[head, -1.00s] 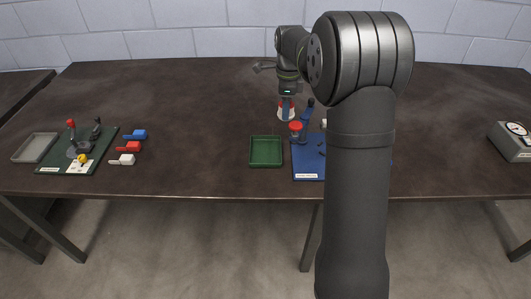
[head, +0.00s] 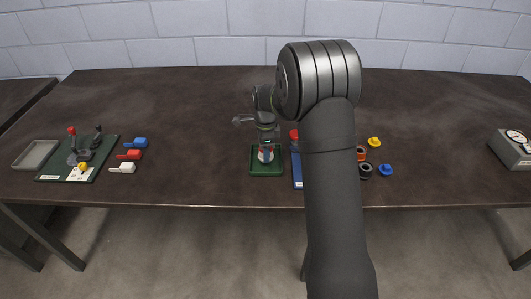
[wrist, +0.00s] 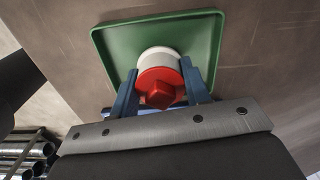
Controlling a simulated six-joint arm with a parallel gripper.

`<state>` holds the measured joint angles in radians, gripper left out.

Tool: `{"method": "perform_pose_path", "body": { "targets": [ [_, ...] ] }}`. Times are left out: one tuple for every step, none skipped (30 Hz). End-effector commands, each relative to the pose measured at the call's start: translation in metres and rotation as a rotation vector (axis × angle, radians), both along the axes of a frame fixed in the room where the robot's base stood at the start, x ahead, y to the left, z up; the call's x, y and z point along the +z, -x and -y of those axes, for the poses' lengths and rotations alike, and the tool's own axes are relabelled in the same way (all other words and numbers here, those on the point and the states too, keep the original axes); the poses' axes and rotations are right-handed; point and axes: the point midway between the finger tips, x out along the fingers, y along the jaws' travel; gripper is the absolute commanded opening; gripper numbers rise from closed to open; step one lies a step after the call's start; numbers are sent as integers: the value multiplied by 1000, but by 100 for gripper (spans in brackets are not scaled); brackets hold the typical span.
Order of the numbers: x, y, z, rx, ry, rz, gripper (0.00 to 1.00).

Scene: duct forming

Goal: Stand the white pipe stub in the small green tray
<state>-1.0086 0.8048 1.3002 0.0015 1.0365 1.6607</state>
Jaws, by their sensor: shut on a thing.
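The small green tray (head: 267,173) is on the table just left of the blue board. My gripper (head: 265,152) is over it, pointing down. The blue fingers (wrist: 160,95) are shut on the white pipe stub (wrist: 158,54), which has a red plug-like piece (wrist: 158,88) at its near end. In the wrist view the stub lies within the outline of the tray (wrist: 205,22). In the head view the stub (head: 265,158) looks upright inside the tray's rim. I cannot tell whether its lower end touches the tray floor.
A blue board (head: 297,172) with a red-topped fixture (head: 294,134) stands close right of the tray, partly hidden by my arm. Loose yellow (head: 374,141) and blue (head: 386,169) pieces lie farther right. A green board (head: 78,160) and a grey tray (head: 36,154) are far left.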

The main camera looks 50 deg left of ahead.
Motion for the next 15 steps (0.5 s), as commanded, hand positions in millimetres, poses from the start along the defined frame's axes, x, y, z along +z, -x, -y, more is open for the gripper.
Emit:
{"method": "perform_pose_path", "body": {
  "targets": [
    [-8,0,0,0,2,-1,8],
    [-11,0,1,0,2,-1,8],
    [-13,0,0,0,2,-1,8],
    [-13,0,0,0,1,-1,8],
    [-13,0,0,0,0,0,8],
    [-12,0,0,0,0,0,8],
    [-12,0,0,0,0,0,8],
    [-12,0,0,0,0,0,8],
    [-12,0,0,0,0,0,8],
    [-13,0,0,0,0,0,8],
    [-13,0,0,0,0,0,8],
    [-14,0,0,0,0,0,8],
    [-15,0,0,0,0,0,8],
    [-15,0,0,0,0,0,47],
    [-15,0,0,0,0,0,55]
  ]
}}
